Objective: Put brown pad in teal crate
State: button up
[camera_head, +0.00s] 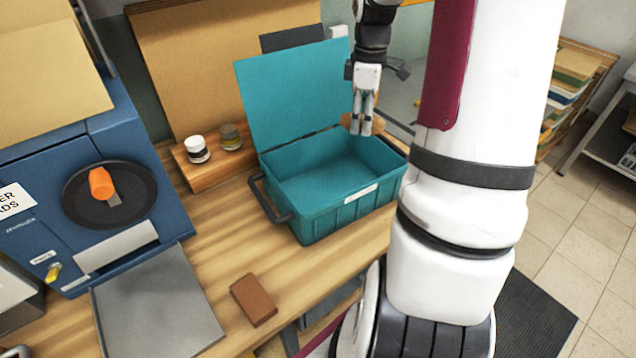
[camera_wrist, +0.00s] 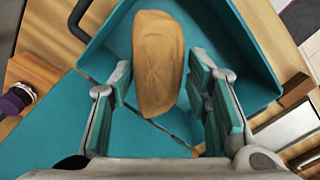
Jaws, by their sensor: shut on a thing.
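A tan-brown pad (camera_wrist: 158,62), rounded and soft-looking, is between the fingers of my gripper (camera_wrist: 166,85) in the wrist view. The gripper is shut on it. The head view shows my gripper (camera_head: 362,130) pointing down at the back right of the open teal crate (camera_head: 330,213), with the pad (camera_head: 347,122) partly hidden behind the fingers. The pad is above the crate's rim level, as far as I can tell. The crate's lid (camera_head: 295,90) stands open at the back. The visible crate floor is bare. The crate also shows beneath the pad in the wrist view (camera_wrist: 255,65).
A darker brown block (camera_head: 253,300) lies on the wooden bench (camera_head: 225,240) in front of the crate. Two jars (camera_head: 197,149) stand on a small wooden riser (camera_head: 205,175) left of the crate. A blue machine (camera_head: 130,200) with a grey plate (camera_head: 155,315) is at the left.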

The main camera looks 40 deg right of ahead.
aim_at(353, 182)
jog(key=shift+w+d+f, duration=0.1)
jog(key=shift+w+f, duration=0.05)
notch_tip(353, 182, down, 18)
jog(key=shift+w+r+b, duration=0.15)
jog(key=shift+r+b, duration=0.05)
jog(key=shift+b, duration=0.55)
jog(key=shift+f, duration=0.15)
jog(key=o, duration=0.9)
jog(key=shift+o, duration=0.2)
